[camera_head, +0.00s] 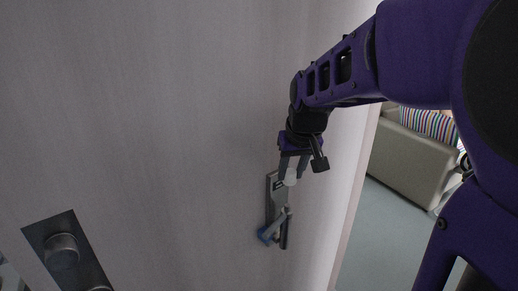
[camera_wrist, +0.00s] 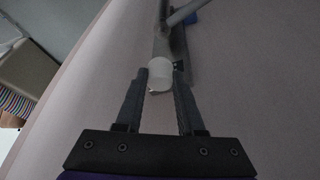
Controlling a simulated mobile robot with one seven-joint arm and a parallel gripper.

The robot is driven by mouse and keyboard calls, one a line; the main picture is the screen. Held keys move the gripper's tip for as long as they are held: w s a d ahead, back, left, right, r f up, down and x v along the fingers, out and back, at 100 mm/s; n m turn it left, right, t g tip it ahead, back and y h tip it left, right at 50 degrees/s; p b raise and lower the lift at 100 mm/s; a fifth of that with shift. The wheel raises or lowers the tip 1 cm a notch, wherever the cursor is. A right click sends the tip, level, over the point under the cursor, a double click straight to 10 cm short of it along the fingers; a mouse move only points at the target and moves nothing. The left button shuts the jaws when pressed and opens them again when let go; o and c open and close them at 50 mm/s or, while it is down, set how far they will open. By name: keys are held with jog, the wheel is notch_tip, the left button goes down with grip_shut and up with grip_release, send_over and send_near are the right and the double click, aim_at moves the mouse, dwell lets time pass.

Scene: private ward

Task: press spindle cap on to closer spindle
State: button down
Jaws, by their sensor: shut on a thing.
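The spindle cap is a small white rounded cylinder (camera_head: 291,179), held between the two fingertips of my gripper (camera_head: 293,174). In the wrist view the cap (camera_wrist: 160,73) sits between the grey fingertips (camera_wrist: 161,78). The closer body also shows in the wrist view (camera_wrist: 161,45). The cap overlaps the closer's near end in both views; I cannot tell whether they touch. The spindle is not clearly visible.
The pale door panel (camera_head: 150,120) fills most of the head view. A dark plate with a round knob (camera_head: 62,250) is at the lower left. Past the door's right edge are open grey floor (camera_head: 385,215) and a beige sofa (camera_head: 410,155) with a striped cushion (camera_head: 430,122).

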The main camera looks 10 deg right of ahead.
aim_at(291, 185)
jog(key=shift+f, duration=0.1)
jog(key=shift+f+b, duration=2.25)
jog(key=shift+f, duration=0.5)
jog(key=shift+f+b, duration=0.9)
jog(key=shift+f, duration=0.25)
jog(key=shift+f+b, duration=0.4)
jog(key=shift+f, duration=0.1)
jog(key=shift+c, duration=2.2)
grip_release()
jog(key=shift+r, duration=0.1)
